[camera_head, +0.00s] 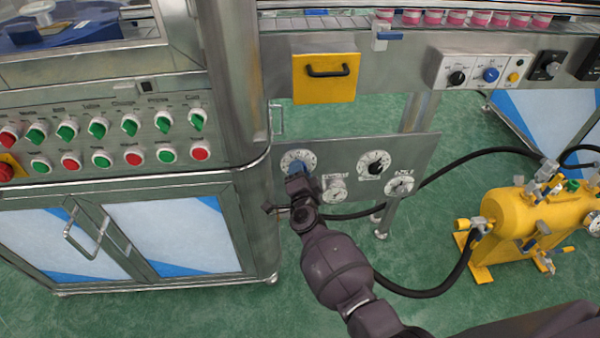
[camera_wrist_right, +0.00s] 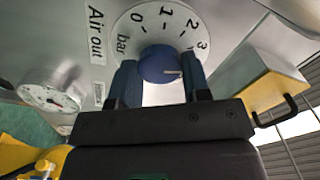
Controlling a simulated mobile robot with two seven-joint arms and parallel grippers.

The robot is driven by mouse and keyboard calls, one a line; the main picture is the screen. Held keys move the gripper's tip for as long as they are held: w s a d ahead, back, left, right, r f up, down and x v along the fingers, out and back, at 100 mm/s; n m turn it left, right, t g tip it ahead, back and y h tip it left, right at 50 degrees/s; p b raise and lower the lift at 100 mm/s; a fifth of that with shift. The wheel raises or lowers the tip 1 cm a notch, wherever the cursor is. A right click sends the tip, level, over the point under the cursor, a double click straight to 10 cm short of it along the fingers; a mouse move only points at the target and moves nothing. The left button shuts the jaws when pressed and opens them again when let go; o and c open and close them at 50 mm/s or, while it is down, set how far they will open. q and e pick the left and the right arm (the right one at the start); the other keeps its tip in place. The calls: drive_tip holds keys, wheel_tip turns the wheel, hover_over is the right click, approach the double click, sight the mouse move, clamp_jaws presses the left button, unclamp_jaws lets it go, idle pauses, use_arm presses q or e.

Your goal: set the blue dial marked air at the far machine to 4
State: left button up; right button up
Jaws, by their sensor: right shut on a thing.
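The blue dial (camera_head: 297,167) is on a round white scale on the steel panel under the conveyor, beside the large cabinet. In the right wrist view the blue knob (camera_wrist_right: 158,62) sits on a scale showing 0, 1, 2 and 3, with "Air out" and "bar" printed beside it. Its white mark points right, past the 3, towards a part of the scale hidden by a finger. My right gripper (camera_head: 299,182) is at the dial, its two fingers shut on the knob from both sides. My left gripper is not in view.
A black dial (camera_head: 374,164) and small gauges (camera_head: 335,188) share the panel. A yellow box (camera_head: 325,78) with a black handle juts out above. A yellow tank (camera_head: 520,212) with a black hose stands right. The cabinet (camera_head: 150,235) stands close on the left.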

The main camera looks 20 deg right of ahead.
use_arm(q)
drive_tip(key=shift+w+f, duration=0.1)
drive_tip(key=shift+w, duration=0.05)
use_arm(e)
drive_tip(key=shift+f+m, duration=0.1)
drive_tip(key=shift+m, duration=1.4)
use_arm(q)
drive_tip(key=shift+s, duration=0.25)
use_arm(e)
drive_tip(key=o, duration=0.9)
use_arm(q)
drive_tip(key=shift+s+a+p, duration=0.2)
drive_tip(key=shift+p, duration=0.75)
use_arm(e)
drive_tip(key=shift+v, duration=5.45)
